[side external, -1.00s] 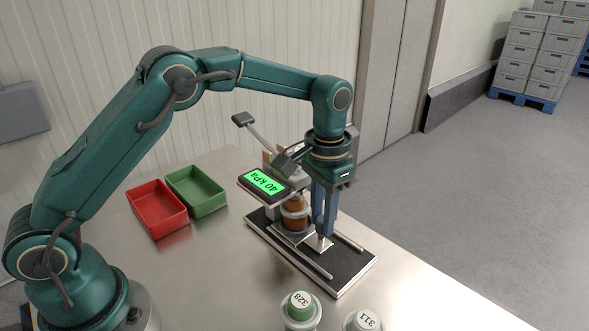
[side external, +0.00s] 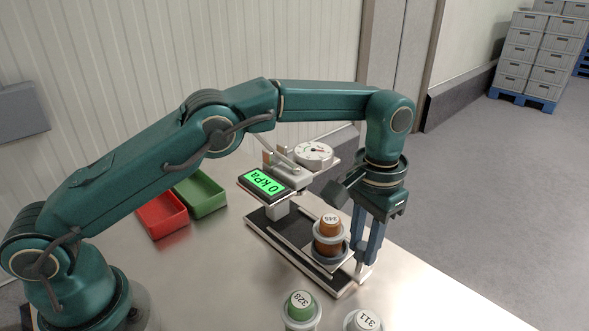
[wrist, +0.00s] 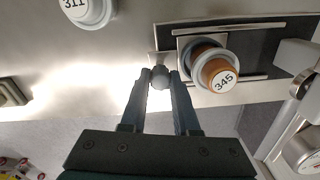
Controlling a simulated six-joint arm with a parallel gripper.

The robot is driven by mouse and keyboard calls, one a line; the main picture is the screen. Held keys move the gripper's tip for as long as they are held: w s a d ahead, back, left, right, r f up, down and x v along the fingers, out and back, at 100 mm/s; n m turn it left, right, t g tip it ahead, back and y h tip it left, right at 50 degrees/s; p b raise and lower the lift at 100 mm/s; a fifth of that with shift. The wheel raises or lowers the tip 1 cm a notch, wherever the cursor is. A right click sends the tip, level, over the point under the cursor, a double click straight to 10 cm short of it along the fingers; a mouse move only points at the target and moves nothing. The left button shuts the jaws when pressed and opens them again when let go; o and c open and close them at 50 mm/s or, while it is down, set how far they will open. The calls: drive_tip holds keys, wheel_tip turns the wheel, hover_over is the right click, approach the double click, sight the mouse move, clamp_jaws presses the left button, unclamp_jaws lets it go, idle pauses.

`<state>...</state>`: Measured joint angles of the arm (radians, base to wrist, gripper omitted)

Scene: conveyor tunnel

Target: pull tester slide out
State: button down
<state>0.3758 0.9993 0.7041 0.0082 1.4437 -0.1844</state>
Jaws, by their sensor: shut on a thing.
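The tester slide (side external: 338,258) is a pale plate on the rails, standing at the outer end of the black base, clear of the tester head (side external: 290,176). It carries an amber jar (side external: 329,236) with a white lid label, read as 345 in the wrist view (wrist: 219,77). My gripper (side external: 362,272) is pointing down at the slide's outer end, shut on the round grey slide knob (wrist: 160,77). The tester's display (side external: 265,183) is lit green and reads 0 kPa. The dial gauge (side external: 314,153) shows behind it.
Jar 328 (side external: 300,308) and jar 311 (side external: 363,321) stand at the table's front. A red tray (side external: 163,216) and a green tray (side external: 200,194) lie left of the tester, partly behind my arm. The table's edge is close to the slide's outer end.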

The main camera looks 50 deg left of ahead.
drive_tip(key=c, duration=0.7)
unclamp_jaws()
drive_tip(key=shift+d, duration=0.3)
drive_tip(key=shift+o, duration=0.2)
drive_tip(key=shift+a, duration=0.1)
drive_tip(key=shift+r, duration=2)
drive_tip(key=a+r, duration=0.7)
drive_tip(key=a, duration=0.4)
drive_tip(key=shift+s+a, duration=0.3)
drive_tip(key=shift+s, duration=0.05)
